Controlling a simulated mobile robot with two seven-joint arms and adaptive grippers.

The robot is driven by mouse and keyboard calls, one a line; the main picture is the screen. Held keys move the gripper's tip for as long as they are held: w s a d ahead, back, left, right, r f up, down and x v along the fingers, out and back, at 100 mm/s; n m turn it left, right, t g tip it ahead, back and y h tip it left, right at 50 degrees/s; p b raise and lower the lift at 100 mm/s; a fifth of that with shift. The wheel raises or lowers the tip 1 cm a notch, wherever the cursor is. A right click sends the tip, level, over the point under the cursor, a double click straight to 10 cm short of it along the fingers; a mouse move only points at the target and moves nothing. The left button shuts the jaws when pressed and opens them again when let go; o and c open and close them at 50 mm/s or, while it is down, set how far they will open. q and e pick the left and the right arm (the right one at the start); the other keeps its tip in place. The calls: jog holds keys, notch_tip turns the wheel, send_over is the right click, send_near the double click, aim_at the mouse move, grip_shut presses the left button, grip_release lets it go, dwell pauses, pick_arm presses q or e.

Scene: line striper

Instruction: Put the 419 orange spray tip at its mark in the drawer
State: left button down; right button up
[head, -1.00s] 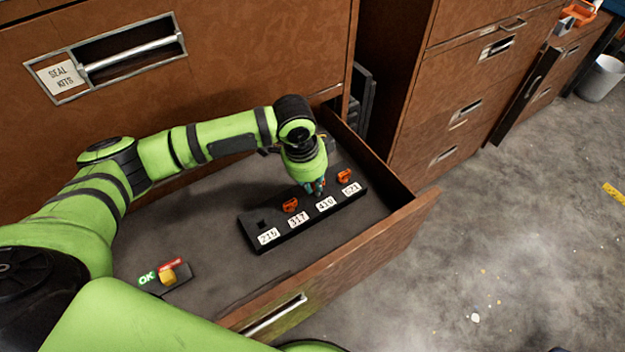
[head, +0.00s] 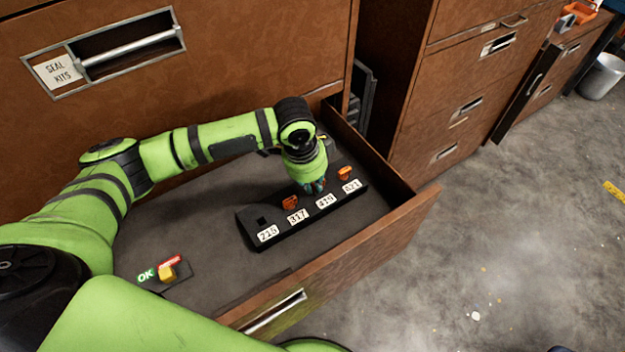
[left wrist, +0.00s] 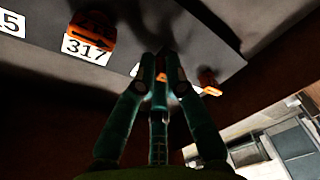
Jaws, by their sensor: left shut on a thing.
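My left gripper (head: 315,187) is pointed down over the black rack (head: 257,243) in the open drawer, behind the 419 label (head: 326,202). In the left wrist view its green fingers (left wrist: 161,68) are shut, with a bit of orange, the spray tip (left wrist: 162,77), between them. The fingers hide most of the tip, and I cannot tell whether it touches the rack. Other orange tips stand at the 317 label (head: 290,202) and the 521 label (head: 345,173). The square hole at the 215 label (head: 268,233) is empty. My right gripper is out of view.
The drawer front (head: 340,265) and right wall bound the space around the rack. A small block with a yellow piece (head: 168,274) and a green OK sign lies at the drawer's front left. The drawer floor between is clear.

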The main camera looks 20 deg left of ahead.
pick_arm(q)
jog(key=shift+f, duration=0.6)
jog(key=c, duration=1.2)
grip_release()
jog(key=o, duration=0.3)
jog(key=shift+r, duration=0.15)
notch_tip(320, 180, up, 7)
jog(key=s+p, duration=0.1)
jog(key=p, duration=0.7)
jog(key=shift+a+p, duration=0.3)
jog(key=shift+a, duration=0.05)
jog(key=shift+f, duration=0.2)
